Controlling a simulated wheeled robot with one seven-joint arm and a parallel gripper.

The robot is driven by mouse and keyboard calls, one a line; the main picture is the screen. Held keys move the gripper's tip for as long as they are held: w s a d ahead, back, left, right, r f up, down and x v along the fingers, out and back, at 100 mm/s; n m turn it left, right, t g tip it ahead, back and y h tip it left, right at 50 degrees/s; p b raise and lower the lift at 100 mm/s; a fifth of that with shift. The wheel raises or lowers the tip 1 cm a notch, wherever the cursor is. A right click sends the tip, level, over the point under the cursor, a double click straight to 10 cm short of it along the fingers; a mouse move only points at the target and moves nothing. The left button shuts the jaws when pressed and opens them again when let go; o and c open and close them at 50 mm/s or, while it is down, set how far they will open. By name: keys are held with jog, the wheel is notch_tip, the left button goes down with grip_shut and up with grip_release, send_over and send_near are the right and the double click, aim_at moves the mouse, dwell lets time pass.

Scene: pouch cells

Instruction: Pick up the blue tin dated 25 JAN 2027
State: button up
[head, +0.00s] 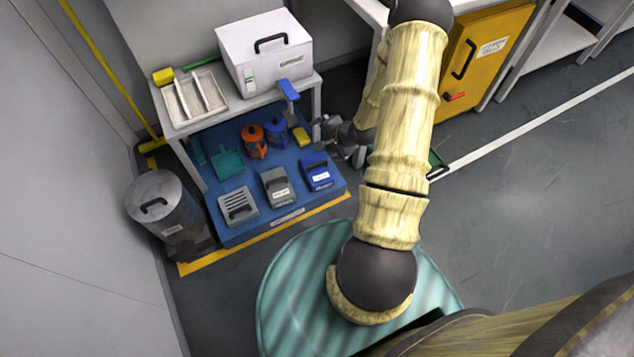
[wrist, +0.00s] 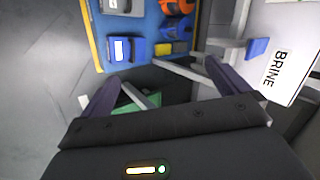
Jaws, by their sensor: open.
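A blue tin (head: 319,174) with a white label stands at the right front of the low blue platform (head: 232,233). It also shows in the wrist view (wrist: 136,51), beyond my fingers and up to the left. Its label is too small to read, so I cannot tell the date. My gripper (wrist: 165,88) is open and empty, with its two dark fingers wide apart. In the head view my gripper (head: 345,137) is beside the right edge of the platform, partly hidden by my arm.
Grey tins (head: 276,187) and (head: 238,206) stand left of the blue tin. Behind are an orange pot (head: 254,140), a blue pot (head: 277,130) and a yellow block (head: 301,137). A shelf with a white box (head: 263,50) overhangs the back. A metal bin (head: 156,205) stands left.

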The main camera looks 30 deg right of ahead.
notch_tip(320, 180, down, 21)
jog(key=s+d+m+t+y+b, duration=0.15)
jog(key=m+t+b, duration=0.35)
jog(key=m+b, duration=0.5)
jog(key=m+t+h+b, duration=0.5)
jog(key=m+t+b, duration=0.1)
jog(key=m+b, duration=0.6)
send_near(323, 182)
notch_tip(323, 182, up, 3)
jog(key=s, duration=0.3)
jog(key=shift+w+r, duration=0.25)
jog(key=shift+w, duration=0.1)
jog(key=w+b, duration=0.1)
jog(key=w, duration=0.3)
jog(key=w+b, duration=0.2)
jog(key=w, duration=0.1)
jog(key=w+b, duration=0.2)
jog(key=w, duration=0.2)
jog(key=shift+w+d+f, duration=0.1)
jog(key=shift+w+d, duration=0.2)
jog(key=shift+w, duration=0.2)
jog(key=shift+w, duration=0.1)
